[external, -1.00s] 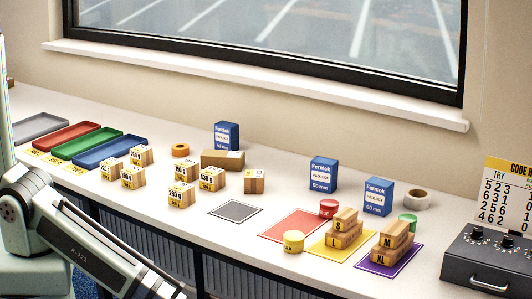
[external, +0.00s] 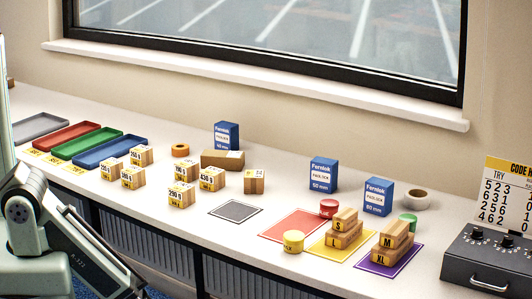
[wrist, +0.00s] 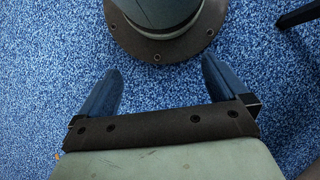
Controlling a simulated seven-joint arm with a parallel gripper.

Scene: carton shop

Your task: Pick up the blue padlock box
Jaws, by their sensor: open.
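Three blue padlock boxes with white labels stand upright on the white counter in the external view. One box (external: 227,136) is at the back left, behind a brown carton. A second box (external: 323,174) marked 50 mm is right of the middle. A third box (external: 378,196) marked 60 mm stands further right, behind stacked wooden blocks. My gripper (wrist: 160,88) is open and empty in the wrist view, its two fingers apart above blue carpet. My gripper is outside the external view, where only my arm shows at the lower left. No padlock box shows in the wrist view.
Several weight-marked wooden blocks (external: 182,194) and a brown carton (external: 222,160) fill the left-middle counter. Coloured trays (external: 110,150) lie at the left. Red, yellow and purple mats (external: 400,262) hold blocks and round tins. A grey control box (external: 490,262) stands at the right.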

